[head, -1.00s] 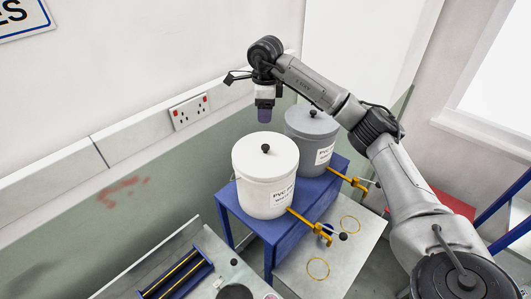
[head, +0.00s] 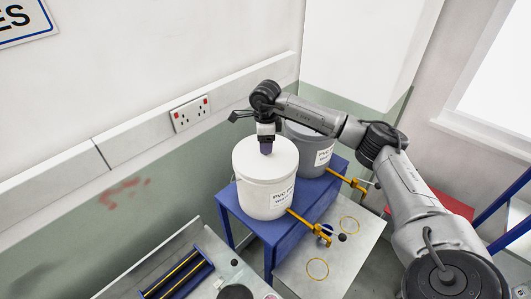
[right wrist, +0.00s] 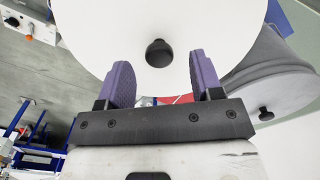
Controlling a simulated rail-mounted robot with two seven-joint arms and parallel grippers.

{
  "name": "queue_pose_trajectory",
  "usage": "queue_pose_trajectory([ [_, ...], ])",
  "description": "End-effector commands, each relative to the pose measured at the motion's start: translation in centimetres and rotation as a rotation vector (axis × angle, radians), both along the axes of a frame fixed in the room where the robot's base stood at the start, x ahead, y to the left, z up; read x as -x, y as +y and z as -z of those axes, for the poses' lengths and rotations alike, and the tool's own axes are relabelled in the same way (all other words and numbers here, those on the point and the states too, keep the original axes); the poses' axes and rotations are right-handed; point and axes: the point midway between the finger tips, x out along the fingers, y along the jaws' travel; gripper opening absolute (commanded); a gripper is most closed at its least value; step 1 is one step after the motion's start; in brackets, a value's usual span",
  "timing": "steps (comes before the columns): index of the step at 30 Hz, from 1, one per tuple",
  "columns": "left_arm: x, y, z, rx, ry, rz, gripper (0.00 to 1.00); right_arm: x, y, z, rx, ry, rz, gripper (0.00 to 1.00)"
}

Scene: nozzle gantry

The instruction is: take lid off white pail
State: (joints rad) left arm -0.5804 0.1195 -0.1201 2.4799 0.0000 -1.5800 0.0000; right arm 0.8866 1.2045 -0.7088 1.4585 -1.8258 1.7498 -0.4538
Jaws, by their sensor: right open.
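The white pail (head: 262,195) stands upright on a blue stand, with its white lid (head: 252,158) on top. My right gripper (head: 266,150) points down over the lid's middle and hides the black knob in the head view. In the right wrist view the lid (right wrist: 105,35) fills the top, and its black knob (right wrist: 159,53) shows in line with the gap between the purple fingers (right wrist: 160,66). The fingers are open, one on each side of the knob in that view; I see no contact. My left gripper is not in view.
A grey lidded pail (head: 322,150) stands just behind the white one, partly under my right arm; it also shows in the right wrist view (right wrist: 262,85). Yellow taps (head: 308,225) stick out from both pails over a metal plate (head: 300,262). The wall is close behind.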

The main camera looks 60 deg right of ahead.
Motion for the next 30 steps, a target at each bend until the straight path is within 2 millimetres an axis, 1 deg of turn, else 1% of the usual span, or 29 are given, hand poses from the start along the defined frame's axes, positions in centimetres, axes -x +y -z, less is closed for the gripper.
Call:
queue_pose_trajectory([
  [1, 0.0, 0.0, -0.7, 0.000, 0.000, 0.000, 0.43, 0.1, 0.1, 0.5, 0.000, 0.005, 0.000, 0.60],
  [3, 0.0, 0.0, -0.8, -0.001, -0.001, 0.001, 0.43, 0.1, 0.1, 1.4, -0.001, 0.003, 0.000, 0.60],
  [7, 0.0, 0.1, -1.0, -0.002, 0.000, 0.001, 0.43, 0.1, 0.1, 2.5, -0.001, 0.002, 0.001, 0.60],
  [11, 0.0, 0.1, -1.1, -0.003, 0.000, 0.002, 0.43, 0.0, 0.0, 2.9, -0.001, -0.001, 0.001, 0.60],
  [17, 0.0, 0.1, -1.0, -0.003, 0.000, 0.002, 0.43, 0.0, 0.1, 3.0, -0.001, -0.001, 0.001, 0.59],
  [30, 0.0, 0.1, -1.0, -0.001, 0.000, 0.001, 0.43, 0.0, 0.1, 2.9, -0.001, -0.001, 0.000, 0.17],
])
